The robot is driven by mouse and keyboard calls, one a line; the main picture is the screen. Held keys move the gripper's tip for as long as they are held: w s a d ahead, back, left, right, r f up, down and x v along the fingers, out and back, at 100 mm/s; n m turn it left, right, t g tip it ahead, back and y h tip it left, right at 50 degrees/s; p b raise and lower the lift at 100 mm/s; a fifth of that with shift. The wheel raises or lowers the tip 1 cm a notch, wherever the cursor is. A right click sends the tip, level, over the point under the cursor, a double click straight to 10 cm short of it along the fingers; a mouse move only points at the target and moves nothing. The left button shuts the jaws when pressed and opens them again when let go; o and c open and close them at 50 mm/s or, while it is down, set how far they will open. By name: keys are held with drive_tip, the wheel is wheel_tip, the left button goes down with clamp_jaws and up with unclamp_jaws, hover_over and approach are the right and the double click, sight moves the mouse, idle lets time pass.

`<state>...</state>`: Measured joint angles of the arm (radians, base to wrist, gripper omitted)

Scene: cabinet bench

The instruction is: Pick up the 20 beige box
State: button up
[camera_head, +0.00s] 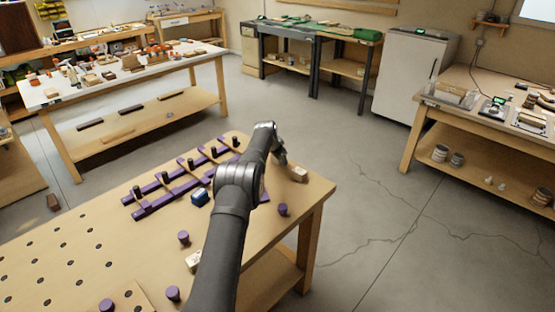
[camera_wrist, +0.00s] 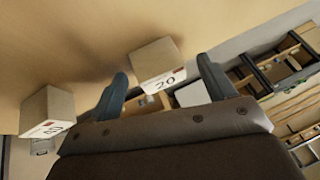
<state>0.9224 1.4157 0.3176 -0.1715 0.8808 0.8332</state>
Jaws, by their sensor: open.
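The beige box marked 20 (camera_wrist: 153,58) is in the wrist view, its white label facing my camera. It lies between and just beyond the two fingertips of my gripper (camera_wrist: 163,68). My gripper is open, and I cannot tell whether either finger touches the box. A second beige box (camera_wrist: 47,109) with a label I cannot read clearly is to the left, outside the fingers. In the head view my gripper (camera_head: 282,157) is near a small beige box (camera_head: 299,174) at the bench's right edge; its marking is too small to read.
The wooden bench (camera_head: 75,262) carries purple rails (camera_head: 160,205), a blue block (camera_head: 200,197) and several purple cylinders, one (camera_head: 283,209) near the right edge. Another pale box (camera_head: 193,262) is beside my arm. Open floor (camera_head: 370,215) is right of the bench.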

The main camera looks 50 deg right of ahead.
drive_tip(key=shift+c, duration=0.3)
drive_tip(key=c, duration=1.4)
